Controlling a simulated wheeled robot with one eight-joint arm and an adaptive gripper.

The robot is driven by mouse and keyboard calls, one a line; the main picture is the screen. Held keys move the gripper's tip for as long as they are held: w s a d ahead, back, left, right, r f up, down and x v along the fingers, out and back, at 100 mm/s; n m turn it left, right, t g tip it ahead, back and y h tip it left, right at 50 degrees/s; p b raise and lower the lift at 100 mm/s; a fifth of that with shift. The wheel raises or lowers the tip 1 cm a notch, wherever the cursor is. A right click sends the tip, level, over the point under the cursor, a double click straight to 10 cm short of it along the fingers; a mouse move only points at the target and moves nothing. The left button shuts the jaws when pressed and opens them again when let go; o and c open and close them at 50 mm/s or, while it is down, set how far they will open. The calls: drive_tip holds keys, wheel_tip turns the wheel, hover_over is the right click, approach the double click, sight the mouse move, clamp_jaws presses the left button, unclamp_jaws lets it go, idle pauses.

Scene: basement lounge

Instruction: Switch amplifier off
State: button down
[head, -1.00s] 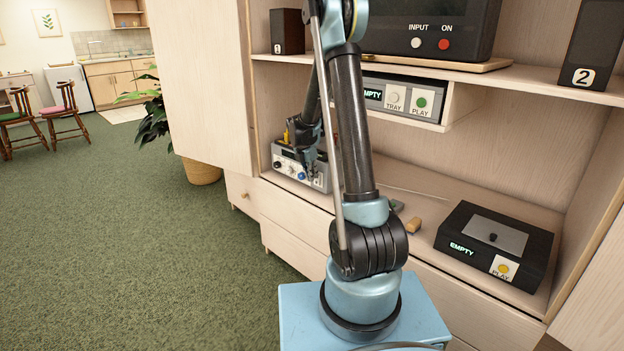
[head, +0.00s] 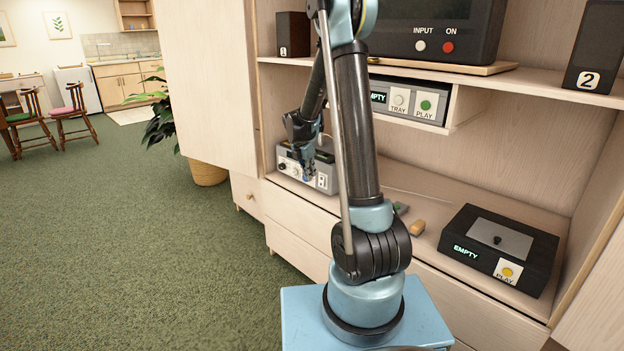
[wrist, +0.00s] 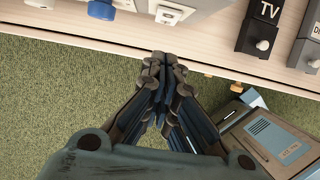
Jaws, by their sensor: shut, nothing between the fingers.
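The amplifier (head: 329,172) is a grey box with knobs on its front, at the left end of the lower shelf, partly hidden by my arm. In the wrist view its front lies along the top edge, with a white knob, a blue knob (wrist: 101,10) and a white switch plate (wrist: 172,13). My gripper (wrist: 163,62) is shut and empty. Its fingertips are just in front of the shelf edge, below the switch plate in the picture, and look apart from it. In the head view my gripper (head: 307,172) overlaps the amplifier's front.
A plate marked TV (wrist: 262,30) with a switch stands right of the amplifier. Green carpet is free at left.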

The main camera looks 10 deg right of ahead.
drive_tip(key=w+d+v, duration=0.1)
drive_tip(key=v, duration=0.7)
drive_tip(key=shift+r, duration=0.2)
drive_tip(key=shift+s, duration=0.1)
